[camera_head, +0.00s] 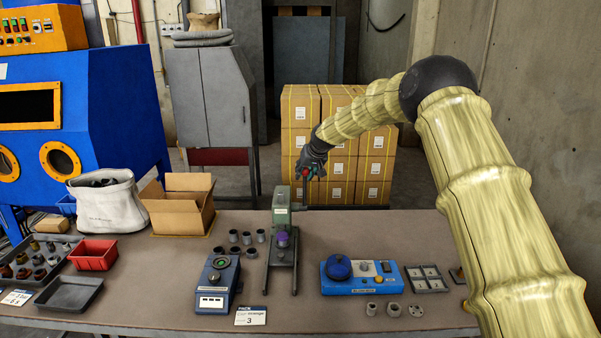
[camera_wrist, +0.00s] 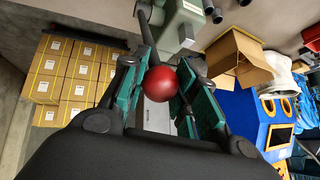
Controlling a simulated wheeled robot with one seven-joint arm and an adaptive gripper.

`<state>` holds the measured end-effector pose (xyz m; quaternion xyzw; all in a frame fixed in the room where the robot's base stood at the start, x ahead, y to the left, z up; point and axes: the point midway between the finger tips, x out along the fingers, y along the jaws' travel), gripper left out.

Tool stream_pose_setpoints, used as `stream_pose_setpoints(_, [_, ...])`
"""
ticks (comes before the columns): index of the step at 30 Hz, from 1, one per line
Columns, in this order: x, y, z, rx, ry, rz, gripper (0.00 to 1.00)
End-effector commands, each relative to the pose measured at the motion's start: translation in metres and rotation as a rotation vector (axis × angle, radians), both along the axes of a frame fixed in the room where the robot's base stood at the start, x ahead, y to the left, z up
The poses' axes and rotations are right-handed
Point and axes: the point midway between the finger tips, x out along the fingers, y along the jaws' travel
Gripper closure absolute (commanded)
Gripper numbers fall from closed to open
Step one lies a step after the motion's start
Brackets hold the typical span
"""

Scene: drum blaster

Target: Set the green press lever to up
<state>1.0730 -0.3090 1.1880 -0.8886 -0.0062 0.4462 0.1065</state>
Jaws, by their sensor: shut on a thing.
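The green press (camera_head: 282,225) stands upright on the middle of the table in the head view, and part of its body (camera_wrist: 182,22) shows in the wrist view. Its lever is a dark rod (camera_wrist: 146,28) with a red ball knob (camera_wrist: 160,84) at the end. My gripper (camera_head: 311,172) is right of and above the top of the press. In the wrist view my gripper (camera_wrist: 161,92) is shut with its teal-padded fingers on either side of the red knob. The knob is mostly hidden by my fingers in the head view. The lever is raised toward my gripper.
A blue device (camera_head: 362,276) and a dark blue tester (camera_head: 216,284) stand on the table (camera_head: 300,315) beside the press. An open cardboard box (camera_head: 180,205) and a red bin (camera_head: 94,254) are at the left. Stacked cartons (camera_head: 300,110) stand behind the table.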

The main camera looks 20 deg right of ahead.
Motion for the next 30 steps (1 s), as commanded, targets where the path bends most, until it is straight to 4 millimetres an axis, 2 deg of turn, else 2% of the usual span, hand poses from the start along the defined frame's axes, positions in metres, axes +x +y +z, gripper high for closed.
stream_pose_setpoints(1, [0.003,-0.002,0.007,0.0,-0.011,-0.003,1.0])
stream_pose_setpoints(9, [0.004,-0.002,0.009,-0.001,-0.016,-0.004,1.0])
stream_pose_setpoints(10, [0.004,-0.003,0.009,-0.001,-0.017,-0.004,0.69])
stream_pose_setpoints(13, [0.004,-0.002,0.009,-0.001,-0.016,-0.003,0.51])
stream_pose_setpoints(14, [0.004,-0.002,0.009,-0.001,-0.015,-0.003,0.48])
stream_pose_setpoints(24, [0.002,-0.002,0.006,0.0,-0.009,-0.003,0.48])
stream_pose_setpoints(30, [-0.006,-0.004,0.017,-0.001,-0.009,-0.002,0.48])
